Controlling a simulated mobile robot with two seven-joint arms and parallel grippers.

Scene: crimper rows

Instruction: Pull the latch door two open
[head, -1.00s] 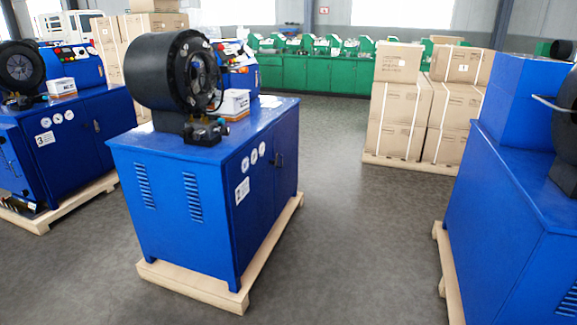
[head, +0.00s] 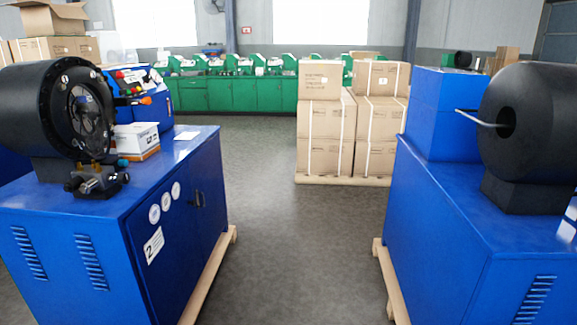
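The blue crimper cabinet (head: 70,255) at the left bears a label plate with the number 2 (head: 153,245). Its latch door (head: 207,195) is on the right-hand side face, seen at a steep angle, and looks shut. A small dark latch handle (head: 198,200) sits on that face, right of several round white gauges (head: 165,202). Neither of my grippers is in view.
Another blue crimper (head: 440,215) stands on a pallet at the right, with a rod sticking out of its black head. A grey floor aisle (head: 295,255) lies clear between the machines. Stacked cartons (head: 325,125) on a pallet and green benches (head: 235,95) stand beyond.

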